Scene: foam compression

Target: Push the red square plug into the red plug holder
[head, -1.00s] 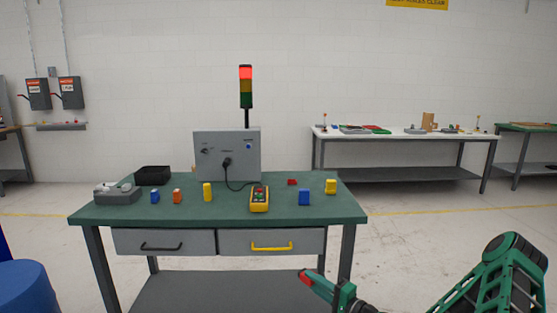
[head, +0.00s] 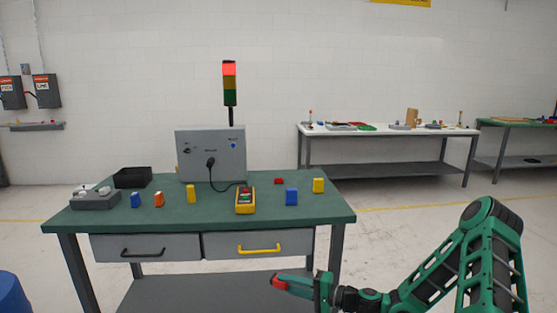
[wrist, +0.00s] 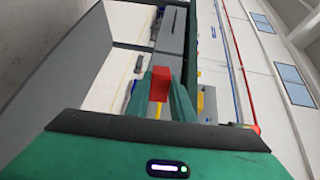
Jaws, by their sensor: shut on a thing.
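My gripper (head: 290,280) is shut on a red square plug (head: 279,283) and holds it low, in front of the green workbench (head: 330,205), below the level of its top. The plug also shows between the fingers in the wrist view (wrist: 160,83). A small red piece (head: 279,181) lies near the back of the bench top; I cannot tell whether it is the red plug holder. My gripper is well apart from it.
The bench top holds a grey panel box (head: 205,165), a yellow control box (head: 245,205), a black bin (head: 132,178), a grey device (head: 96,200) and several small coloured blocks. A white table (head: 390,133) stands behind. Bare floor lies right of the bench.

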